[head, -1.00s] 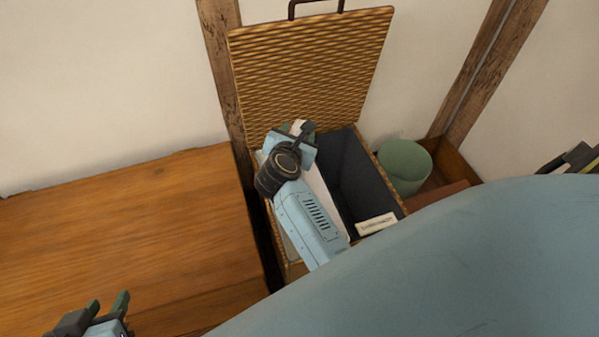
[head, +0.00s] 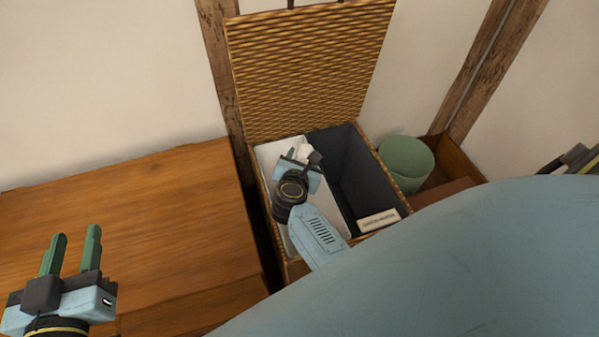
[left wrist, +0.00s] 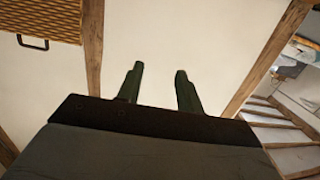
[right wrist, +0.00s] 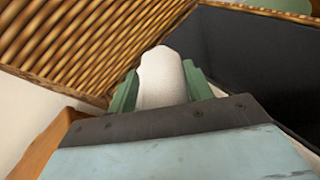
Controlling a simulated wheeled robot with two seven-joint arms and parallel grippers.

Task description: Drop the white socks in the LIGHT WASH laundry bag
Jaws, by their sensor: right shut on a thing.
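The white socks (right wrist: 161,76) are a white bundle between the green fingers of my right gripper (right wrist: 158,92) in the right wrist view. In the head view my right gripper (head: 304,158) is over the white-lined compartment, the light laundry bag (head: 270,158), with a bit of white at its fingertips. That bag is on the left side of the open wicker hamper and is partly hidden by my right arm. I cannot tell how deep the socks are in it. My left gripper (head: 73,256) is open and empty above the wooden chest; it also shows in the left wrist view (left wrist: 157,82).
The dark bag (head: 340,160) fills the hamper's right side, with a cream label (head: 378,221) too small to read. The wicker lid (head: 310,75) stands open behind. A green bin (head: 406,163) stands to the right. A wooden chest top (head: 150,215) lies left, mostly clear.

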